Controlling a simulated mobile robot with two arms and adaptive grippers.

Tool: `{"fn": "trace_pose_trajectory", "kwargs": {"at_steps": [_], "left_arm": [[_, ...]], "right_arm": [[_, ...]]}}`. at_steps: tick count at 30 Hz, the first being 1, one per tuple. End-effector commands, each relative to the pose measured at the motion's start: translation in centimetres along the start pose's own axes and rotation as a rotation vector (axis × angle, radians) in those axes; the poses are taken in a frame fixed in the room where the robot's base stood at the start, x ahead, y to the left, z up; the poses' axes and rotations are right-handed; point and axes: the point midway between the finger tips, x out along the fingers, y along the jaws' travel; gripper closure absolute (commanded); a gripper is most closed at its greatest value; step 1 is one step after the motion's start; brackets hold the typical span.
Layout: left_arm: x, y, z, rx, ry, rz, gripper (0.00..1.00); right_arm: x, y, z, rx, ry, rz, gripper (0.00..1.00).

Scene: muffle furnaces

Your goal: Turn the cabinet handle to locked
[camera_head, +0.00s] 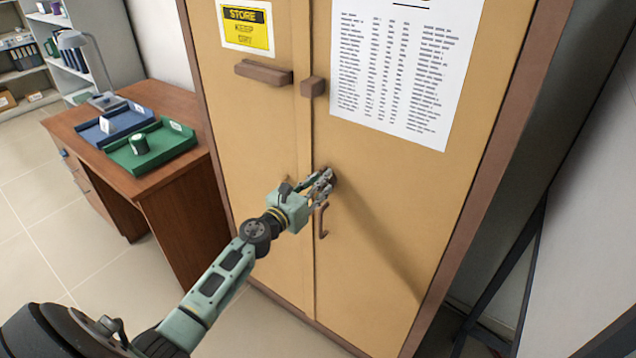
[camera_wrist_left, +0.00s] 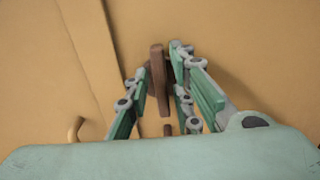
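The tan cabinet (camera_head: 390,220) has two doors and a brown frame. Its small dark brown turn handle (camera_head: 331,177) is on the right door, partly hidden by my left gripper (camera_head: 324,184). In the left wrist view the handle (camera_wrist_left: 157,62) is a bar standing roughly upright in the picture, between the two fingers of my left gripper (camera_wrist_left: 161,66). The fingers are spread on either side of it, and a gap shows on the right side. Contact on the left side is unclear. My right gripper is in neither view.
A brown pull (camera_head: 322,222) sits just below the gripper. Brown blocks (camera_head: 263,73) are higher on the doors, with a yellow sign (camera_head: 246,28) and a printed sheet (camera_head: 400,75). A desk (camera_head: 165,170) with blue and green trays stands left.

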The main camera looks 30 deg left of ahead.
Motion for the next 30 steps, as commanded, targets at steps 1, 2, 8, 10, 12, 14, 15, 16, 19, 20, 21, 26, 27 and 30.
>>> {"fn": "trace_pose_trajectory", "kwargs": {"at_steps": [1,2,8,10,12,14,15,16,19,20,21,26,27,30], "left_arm": [[-0.01,0.01,0.0,0.0,0.0,0.0,0.85],[-0.02,0.02,0.0,0.0,0.0,0.0,0.88],[-0.02,0.02,0.01,0.0,0.0,0.0,1.0],[-0.03,0.02,0.01,0.0,0.0,0.0,1.0],[-0.03,0.02,0.01,0.0,0.0,0.0,1.0],[-0.03,0.03,0.0,-0.002,0.0,0.0,1.0],[-0.03,0.03,0.01,-0.005,0.0,0.0,1.0],[-0.03,0.04,0.01,-0.008,0.0,0.0,1.0],[-0.03,0.08,0.01,-0.029,0.0,0.0,1.0],[-0.03,0.09,0.0,-0.039,0.0,0.0,1.0],[-0.03,0.12,0.0,-0.054,0.0,0.0,1.0],[-0.03,0.26,-0.02,-0.146,0.001,0.0,1.0],[-0.03,0.3,-0.03,-0.177,0.001,0.0,1.0],[-0.03,0.43,-0.06,-0.261,0.001,0.0,1.0]], "right_arm": [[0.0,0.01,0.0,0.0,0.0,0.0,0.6],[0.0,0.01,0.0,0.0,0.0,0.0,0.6],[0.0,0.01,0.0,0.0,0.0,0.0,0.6],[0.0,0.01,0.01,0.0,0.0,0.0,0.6],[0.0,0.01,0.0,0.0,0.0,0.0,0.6],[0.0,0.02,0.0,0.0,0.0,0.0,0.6],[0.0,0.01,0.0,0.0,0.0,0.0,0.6],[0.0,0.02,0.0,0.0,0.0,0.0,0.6],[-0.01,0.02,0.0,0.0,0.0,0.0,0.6],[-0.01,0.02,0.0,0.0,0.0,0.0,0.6],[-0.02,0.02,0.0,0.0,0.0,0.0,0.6],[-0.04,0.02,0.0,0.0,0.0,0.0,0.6],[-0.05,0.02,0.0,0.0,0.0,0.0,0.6],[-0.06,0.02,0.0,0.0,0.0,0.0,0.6]]}}
